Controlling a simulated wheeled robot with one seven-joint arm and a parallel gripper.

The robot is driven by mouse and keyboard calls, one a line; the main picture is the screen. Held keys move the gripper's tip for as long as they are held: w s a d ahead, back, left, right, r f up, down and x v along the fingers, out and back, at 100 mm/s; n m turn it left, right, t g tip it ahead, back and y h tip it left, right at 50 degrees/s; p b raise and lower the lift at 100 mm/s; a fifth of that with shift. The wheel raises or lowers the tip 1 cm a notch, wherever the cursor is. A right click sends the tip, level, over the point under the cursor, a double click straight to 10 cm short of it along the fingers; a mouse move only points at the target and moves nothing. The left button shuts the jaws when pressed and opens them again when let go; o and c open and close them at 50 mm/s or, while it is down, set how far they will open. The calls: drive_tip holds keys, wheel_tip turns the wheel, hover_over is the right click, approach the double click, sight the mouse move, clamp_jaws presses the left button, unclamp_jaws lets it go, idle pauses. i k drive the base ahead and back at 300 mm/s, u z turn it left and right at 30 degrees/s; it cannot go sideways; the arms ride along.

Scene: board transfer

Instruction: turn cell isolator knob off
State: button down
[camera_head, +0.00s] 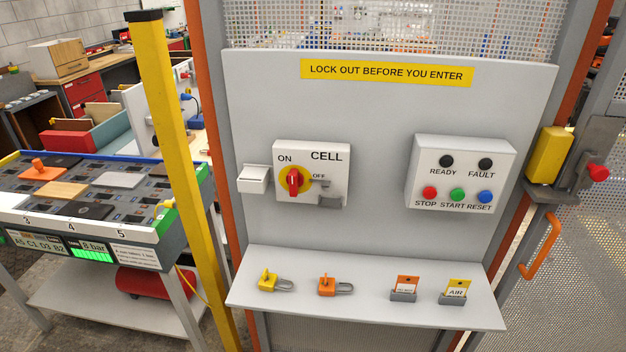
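The cell isolator (330,189) is a white box marked CELL on the grey panel, left of the middle. Its red knob (293,181) sits on a yellow disc. The knob's handle stands upright, in line with the ON mark at its upper left; the OFF mark is to its right. A grey hasp-like part (330,201) is under the OFF mark. My gripper is not in view, and nothing touches the knob.
A shelf (368,314) below holds a yellow padlock (268,281), an orange padlock (328,286) and two tags in holders. A button box (458,174) is to the right. A yellow post (171,150) stands left of the panel, before a parts table (90,233).

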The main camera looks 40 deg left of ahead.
sight(295, 179)
drive_tip(key=u, duration=1.8)
drive_tip(key=k, duration=0.55)
drive_tip(key=z, duration=0.65)
drive_tip(key=i, duration=1.1)
drive_tip(key=u, duration=0.5)
